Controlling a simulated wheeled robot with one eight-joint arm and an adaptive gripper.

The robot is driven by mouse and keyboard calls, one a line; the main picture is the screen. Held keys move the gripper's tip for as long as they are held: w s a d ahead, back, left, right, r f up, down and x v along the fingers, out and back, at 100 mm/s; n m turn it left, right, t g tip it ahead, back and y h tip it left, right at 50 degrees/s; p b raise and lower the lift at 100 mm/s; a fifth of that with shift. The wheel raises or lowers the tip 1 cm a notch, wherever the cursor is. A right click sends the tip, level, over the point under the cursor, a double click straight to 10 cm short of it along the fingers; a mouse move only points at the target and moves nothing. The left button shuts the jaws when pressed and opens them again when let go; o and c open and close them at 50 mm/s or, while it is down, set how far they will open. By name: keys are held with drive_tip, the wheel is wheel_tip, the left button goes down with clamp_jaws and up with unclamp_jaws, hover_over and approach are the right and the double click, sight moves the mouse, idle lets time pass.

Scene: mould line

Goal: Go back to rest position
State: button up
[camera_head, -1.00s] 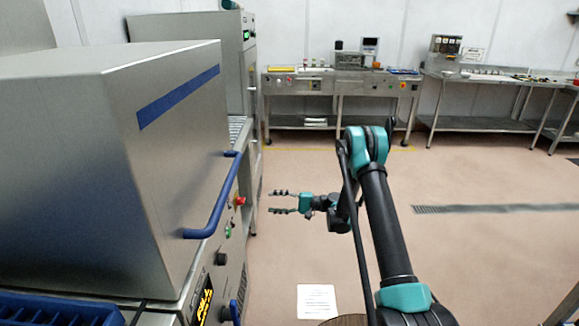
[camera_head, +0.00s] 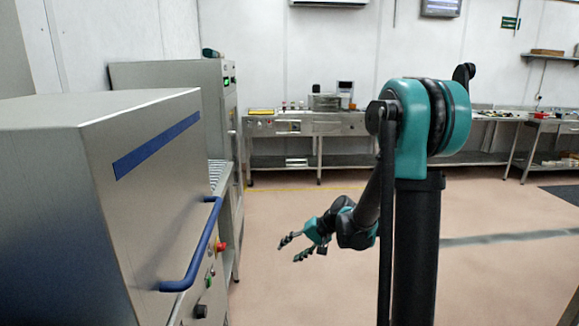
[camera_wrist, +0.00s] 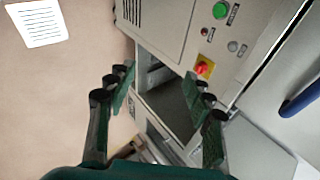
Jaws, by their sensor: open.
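My gripper (camera_head: 291,248) is open and empty in the head view. It hangs in free air above the floor, right of the steel machine, with its fingers pointing left and slightly down. In the wrist view my gripper (camera_wrist: 160,100) shows two dark fingers spread apart with nothing between them. Beyond them is the machine's front panel (camera_wrist: 215,40) with a green button and a red knob. My arm stands upright on the right of the head view, bent at a teal joint.
The steel machine (camera_head: 90,190) with a blue handle (camera_head: 197,255) fills the left. Steel workbenches (camera_head: 300,126) line the back wall. The floor (camera_head: 290,215) between is clear. A white sheet (camera_wrist: 40,22) lies on the floor in the wrist view.

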drive_tip(key=s+d+f+n+t+h, duration=0.1)
drive_tip(key=s+d+h, duration=0.7)
drive_tip(key=s+d, duration=1)
drive_tip(key=s+f, duration=0.1)
drive_tip(key=s, duration=0.2)
drive_tip(key=shift+s+d+f+t, duration=0.15)
drive_tip(key=shift+f+t, duration=0.1)
drive_tip(key=shift+t, duration=0.05)
